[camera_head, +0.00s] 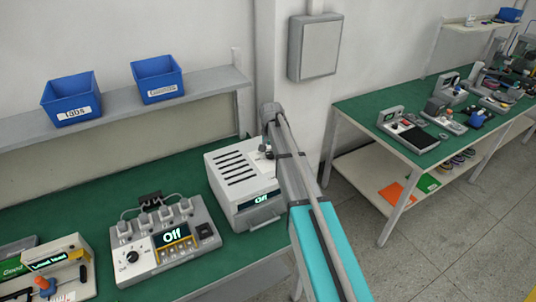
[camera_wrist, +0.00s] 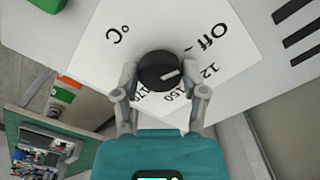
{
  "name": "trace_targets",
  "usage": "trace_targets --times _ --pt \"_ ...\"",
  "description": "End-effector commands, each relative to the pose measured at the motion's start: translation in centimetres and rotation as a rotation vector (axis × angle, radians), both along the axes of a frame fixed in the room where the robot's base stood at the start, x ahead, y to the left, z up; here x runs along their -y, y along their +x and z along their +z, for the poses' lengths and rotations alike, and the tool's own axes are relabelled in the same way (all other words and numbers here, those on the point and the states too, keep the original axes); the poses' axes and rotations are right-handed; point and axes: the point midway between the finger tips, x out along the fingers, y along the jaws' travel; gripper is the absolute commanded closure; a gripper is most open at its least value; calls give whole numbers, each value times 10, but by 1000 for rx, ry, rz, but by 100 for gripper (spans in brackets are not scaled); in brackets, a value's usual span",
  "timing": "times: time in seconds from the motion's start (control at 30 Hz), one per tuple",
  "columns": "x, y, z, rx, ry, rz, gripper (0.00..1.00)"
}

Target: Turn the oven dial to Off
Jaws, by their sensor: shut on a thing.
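The oven is a white box with dark slots (camera_head: 238,168) on the green bench. Its front display (camera_head: 265,199) reads "Off". The oven dial (camera_wrist: 159,70) is a black round knob with a white pointer line, on a white scale with °C, Off, a partly readable 12-something, 150 and 170. The pointer points right in the wrist view, below the Off label (camera_wrist: 207,40) and roughly toward the 12-something mark. My gripper (camera_wrist: 164,84) has one finger on each side of the dial and is shut on it. In the head view my arm partly hides the oven's right side.
Blue bins (camera_head: 157,80) sit on the shelf above. A second green-topped bench (camera_head: 385,100) with devices is at the right, with open floor in front.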

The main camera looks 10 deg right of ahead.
Motion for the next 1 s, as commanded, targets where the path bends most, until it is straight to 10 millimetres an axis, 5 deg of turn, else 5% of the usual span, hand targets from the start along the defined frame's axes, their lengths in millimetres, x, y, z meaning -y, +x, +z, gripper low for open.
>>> trace_targets --times 0.43,0.47,0.63,1.0 --pt "3 3 0 7 -9 13 92" --pt "3 4 0 7 -9 13 43" --pt "2 3 0 6 -6 14 11" --pt "-1 1 0 3 -4 15 10"
